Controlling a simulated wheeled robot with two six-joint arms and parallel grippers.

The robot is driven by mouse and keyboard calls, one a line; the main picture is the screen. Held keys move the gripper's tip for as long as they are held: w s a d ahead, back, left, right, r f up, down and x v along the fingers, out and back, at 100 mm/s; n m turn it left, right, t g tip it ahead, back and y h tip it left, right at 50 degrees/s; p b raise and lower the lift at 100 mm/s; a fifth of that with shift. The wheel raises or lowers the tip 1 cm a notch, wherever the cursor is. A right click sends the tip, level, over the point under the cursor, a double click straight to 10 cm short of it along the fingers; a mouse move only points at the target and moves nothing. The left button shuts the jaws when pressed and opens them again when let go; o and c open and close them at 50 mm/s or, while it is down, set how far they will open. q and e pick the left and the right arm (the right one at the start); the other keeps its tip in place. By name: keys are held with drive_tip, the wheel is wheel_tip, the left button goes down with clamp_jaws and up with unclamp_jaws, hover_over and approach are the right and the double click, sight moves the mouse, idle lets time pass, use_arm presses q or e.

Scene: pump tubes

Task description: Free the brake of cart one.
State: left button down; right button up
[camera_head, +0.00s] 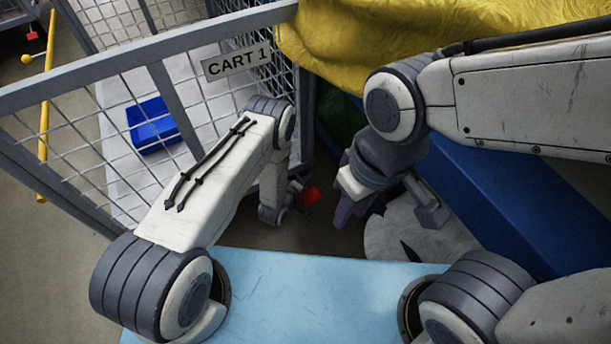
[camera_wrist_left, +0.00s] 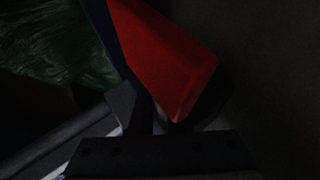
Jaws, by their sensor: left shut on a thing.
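Cart one (camera_head: 170,48) is a grey wire-mesh cart with a "CART 1" sign (camera_head: 235,63) on its rim. A red brake lever (camera_head: 312,196) shows low down by the cart's near right corner. My left gripper (camera_head: 297,190) reaches down beside that corner and is shut on the red lever. The left wrist view is dark; the red lever (camera_wrist_left: 170,62) fills its upper middle, at the jaws (camera_wrist_left: 175,118). How the lever joins the cart is hidden. My right gripper (camera_head: 388,205) hangs to the right, its fingers apart and empty.
A blue bin (camera_head: 152,125) stands inside the cart. Yellow sheeting (camera_head: 365,35) and a long blue block (camera_head: 490,190) lie close on the right. A yellow pole (camera_head: 45,115) stands on the left, near open floor (camera_head: 35,250).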

use_arm(q)
drive_tip(key=shift+r, duration=0.1)
idle(0.5)
drive_tip(key=c, duration=0.9)
unclamp_jaws()
drive_tip(key=p+v, duration=0.5)
drive_tip(key=v, duration=0.5)
drive_tip(key=shift+s+a+r, duration=0.1)
drive_tip(key=shift+a+r, duration=0.1)
drive_tip(key=shift+r, duration=0.05)
